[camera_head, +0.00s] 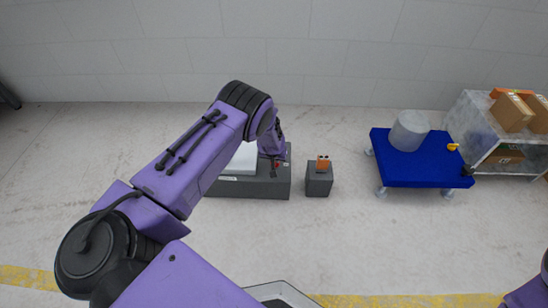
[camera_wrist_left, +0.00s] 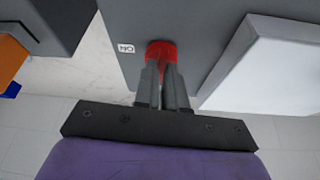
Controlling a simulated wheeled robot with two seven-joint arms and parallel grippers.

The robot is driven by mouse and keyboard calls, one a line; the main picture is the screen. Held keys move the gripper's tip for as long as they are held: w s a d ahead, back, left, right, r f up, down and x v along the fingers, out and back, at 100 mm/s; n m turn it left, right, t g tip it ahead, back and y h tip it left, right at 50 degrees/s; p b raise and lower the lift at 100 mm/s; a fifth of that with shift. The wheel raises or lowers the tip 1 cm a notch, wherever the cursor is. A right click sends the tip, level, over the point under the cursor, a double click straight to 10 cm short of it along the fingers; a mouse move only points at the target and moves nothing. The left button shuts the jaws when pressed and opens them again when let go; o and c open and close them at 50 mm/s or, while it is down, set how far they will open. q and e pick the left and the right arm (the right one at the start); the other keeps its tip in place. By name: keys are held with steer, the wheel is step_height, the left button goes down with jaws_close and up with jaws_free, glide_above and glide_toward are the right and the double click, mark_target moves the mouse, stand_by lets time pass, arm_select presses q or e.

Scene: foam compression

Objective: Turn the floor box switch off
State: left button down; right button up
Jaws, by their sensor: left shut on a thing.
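The floor box (camera_head: 245,188) is a low dark grey block with a white panel on top, on the floor at centre in the head view. Its red switch (camera_head: 276,164) shows as a small red spot near the box's right end. In the left wrist view the red switch (camera_wrist_left: 160,52) stands at the tips of my left gripper (camera_wrist_left: 163,72), whose fingers are close together and shut on it. A small white label (camera_wrist_left: 126,49) reading "ON", upside down, is beside the switch. The fingers partly hide the switch. My right gripper is out of view.
A smaller grey box (camera_head: 319,183) with an orange device (camera_head: 322,162) stands just right of the floor box. Further right are a blue cart (camera_head: 415,170) with a grey cylinder (camera_head: 409,131) and a shelf (camera_head: 480,120) with cardboard boxes.

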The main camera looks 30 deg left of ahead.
arm_select(q)
steer(key=shift+s+n, duration=0.1)
steer(key=shift+n, duration=0.5)
steer(key=shift+g+y, duration=0.3)
steer(key=c, duration=1.2)
jaws_free()
steer(key=shift+d, duration=0.1)
steer(key=p+v, duration=0.5)
steer(key=v, duration=0.5)
steer(key=shift+s+r, duration=0.15)
steer(key=shift+r, duration=0.05)
